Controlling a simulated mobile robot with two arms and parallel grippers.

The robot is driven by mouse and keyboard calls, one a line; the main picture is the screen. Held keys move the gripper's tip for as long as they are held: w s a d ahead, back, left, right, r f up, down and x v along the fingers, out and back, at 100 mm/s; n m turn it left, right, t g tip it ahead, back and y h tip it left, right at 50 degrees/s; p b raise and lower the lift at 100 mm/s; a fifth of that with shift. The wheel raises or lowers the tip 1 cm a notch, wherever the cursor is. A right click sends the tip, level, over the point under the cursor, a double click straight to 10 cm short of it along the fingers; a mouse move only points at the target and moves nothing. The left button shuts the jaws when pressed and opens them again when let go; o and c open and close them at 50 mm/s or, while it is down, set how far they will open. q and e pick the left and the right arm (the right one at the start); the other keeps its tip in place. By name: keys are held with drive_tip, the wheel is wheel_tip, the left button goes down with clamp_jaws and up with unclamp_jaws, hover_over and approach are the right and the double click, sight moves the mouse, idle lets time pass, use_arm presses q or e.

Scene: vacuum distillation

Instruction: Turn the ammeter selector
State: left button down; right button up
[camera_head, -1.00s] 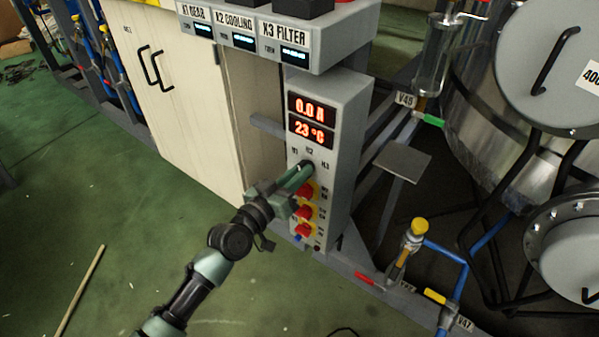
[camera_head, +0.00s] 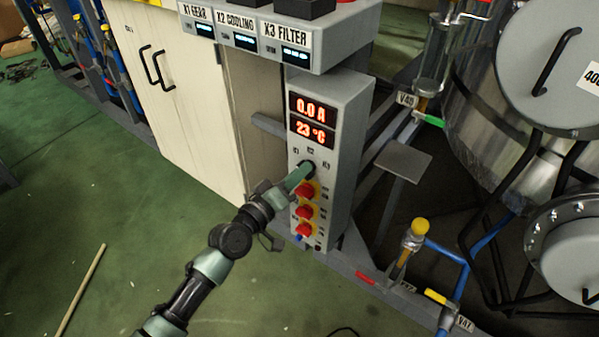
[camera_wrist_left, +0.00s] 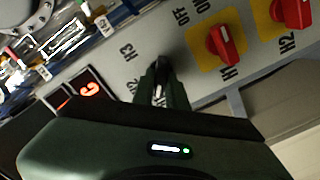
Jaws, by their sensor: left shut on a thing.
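The ammeter selector (camera_head: 309,167) is a small dark knob on the grey control box (camera_head: 345,130), below the red displays and among the labels H1, H2 and H3. My left gripper (camera_head: 303,176), with green fingers, is shut on it. The fingers hide most of the knob, so its exact setting is hard to tell. In the left wrist view the fingers (camera_wrist_left: 168,90) close around the dark knob, with H3 printed beside it. The upper display (camera_head: 311,107) reads 0.0 A and the lower one (camera_head: 312,131) 23 °C. My right gripper is not in view.
Red switches on yellow plates (camera_head: 304,212) sit just below the selector, close to my left gripper. A ledge with labelled displays (camera_head: 285,45) juts out above. A pale cabinet (camera_head: 185,100) stands left and pipes with valves (camera_head: 415,235) right. Green floor is open at lower left.

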use_arm(q)
drive_tip(key=shift+f, duration=0.1)
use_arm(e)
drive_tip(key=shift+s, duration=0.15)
use_arm(q)
drive_tip(key=c, duration=1.4)
unclamp_jaws()
drive_tip(key=shift+c, duration=0.2)
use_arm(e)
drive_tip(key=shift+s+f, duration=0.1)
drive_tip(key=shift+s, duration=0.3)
use_arm(q)
drive_tip(key=v, duration=0.8)
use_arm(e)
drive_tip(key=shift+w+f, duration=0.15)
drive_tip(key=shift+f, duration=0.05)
